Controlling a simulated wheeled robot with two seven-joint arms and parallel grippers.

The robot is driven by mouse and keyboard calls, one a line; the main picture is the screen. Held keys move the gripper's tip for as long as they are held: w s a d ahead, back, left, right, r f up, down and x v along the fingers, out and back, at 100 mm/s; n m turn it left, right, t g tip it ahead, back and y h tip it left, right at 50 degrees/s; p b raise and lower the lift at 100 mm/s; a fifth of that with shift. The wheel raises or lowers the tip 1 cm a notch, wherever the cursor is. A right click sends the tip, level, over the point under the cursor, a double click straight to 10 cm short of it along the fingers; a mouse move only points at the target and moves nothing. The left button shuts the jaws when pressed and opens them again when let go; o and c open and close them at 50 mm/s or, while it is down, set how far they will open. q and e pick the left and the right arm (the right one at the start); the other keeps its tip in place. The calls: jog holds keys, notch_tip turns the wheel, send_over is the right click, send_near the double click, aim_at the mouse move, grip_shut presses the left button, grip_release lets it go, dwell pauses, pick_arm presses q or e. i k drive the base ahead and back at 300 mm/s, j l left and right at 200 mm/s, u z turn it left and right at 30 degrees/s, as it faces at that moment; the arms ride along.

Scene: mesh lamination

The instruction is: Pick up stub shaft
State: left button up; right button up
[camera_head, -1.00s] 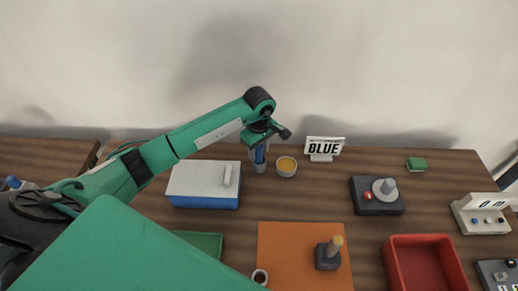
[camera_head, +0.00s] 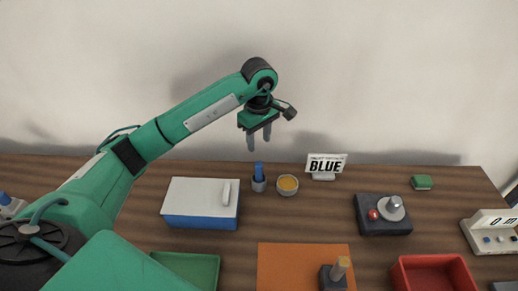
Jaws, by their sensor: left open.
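My left gripper (camera_head: 259,139) is raised above the back of the table, fingers pointing down, open and empty. Below it a blue-topped stick (camera_head: 259,169) stands upright in a small grey cup (camera_head: 259,185). On the orange mat (camera_head: 285,262) at the front, a dark block (camera_head: 329,280) bears a tan upright cylinder (camera_head: 342,267); this may be the stub shaft, but I cannot tell for sure. My left gripper is far behind it and apart from it. My right gripper is not in view.
A white-and-blue box (camera_head: 195,203) lies left of the cup, a dish of orange stuff (camera_head: 287,185) right of it. A BLUE sign (camera_head: 325,166) stands behind. Right are a black device with a red button (camera_head: 383,228), a green block (camera_head: 421,182) and a red tray (camera_head: 401,272). A green tray (camera_head: 205,262) is front left.

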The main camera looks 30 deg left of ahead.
aim_at(331, 277)
jog(key=k+l, duration=0.45)
jog(key=k, duration=0.15)
jog(key=k+l, duration=0.4)
jog(key=k, duration=0.2)
jog(key=k+l, duration=0.45)
jog(key=k, duration=0.15)
